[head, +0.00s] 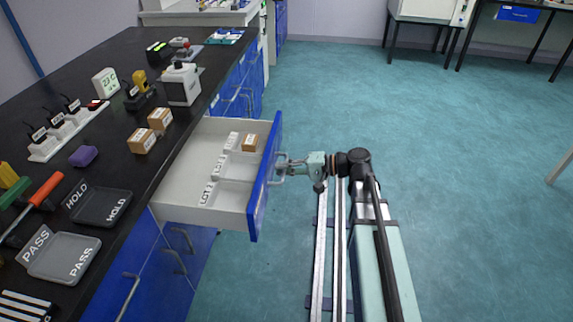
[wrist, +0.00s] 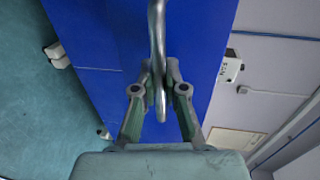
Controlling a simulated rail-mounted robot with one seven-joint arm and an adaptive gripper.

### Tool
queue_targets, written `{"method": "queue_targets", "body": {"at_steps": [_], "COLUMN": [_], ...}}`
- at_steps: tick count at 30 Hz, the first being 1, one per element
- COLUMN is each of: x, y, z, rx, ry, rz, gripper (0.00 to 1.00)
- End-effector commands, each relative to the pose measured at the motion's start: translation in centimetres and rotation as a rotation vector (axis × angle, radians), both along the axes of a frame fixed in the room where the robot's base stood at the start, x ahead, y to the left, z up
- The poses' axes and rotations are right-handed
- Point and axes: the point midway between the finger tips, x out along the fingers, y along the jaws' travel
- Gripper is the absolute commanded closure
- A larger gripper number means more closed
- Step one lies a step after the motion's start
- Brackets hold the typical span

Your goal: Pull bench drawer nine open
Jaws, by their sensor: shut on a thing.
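The bench drawer (head: 262,190) has a blue front and a pale inside, and it stands far out from the bench in the head view. Its blue front also fills the middle of the wrist view (wrist: 95,40). My gripper (head: 285,168) is at the outer side of the drawer front, shut on the metal drawer handle (wrist: 157,40). In the wrist view the fingers of my gripper (wrist: 160,82) close on both sides of the handle bar. No drawer number is readable.
Inside the drawer are white dividers marked LOT and a small brown box (head: 249,142). The black bench top (head: 120,165) carries HOLD and PASS trays, boxes and devices. The teal floor (head: 460,150) to the right is clear.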

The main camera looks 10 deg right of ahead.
Motion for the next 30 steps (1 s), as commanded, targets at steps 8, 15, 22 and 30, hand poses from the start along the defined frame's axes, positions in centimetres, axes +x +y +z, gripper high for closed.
{"method": "queue_targets", "body": {"at_steps": [8, 15, 22, 30], "x": [-0.1, -0.1, 0.0, -0.5], "y": [0.0, 0.0, 0.0, -2.2], "z": [0.0, 0.0, 0.0, 0.5], "rx": [-0.001, -0.001, 0.0, 0.0], "ry": [0.0, 0.001, 0.0, -0.001], "rz": [0.004, 0.003, 0.002, -0.001], "gripper": [1.0, 0.63, 0.63, 0.63]}}
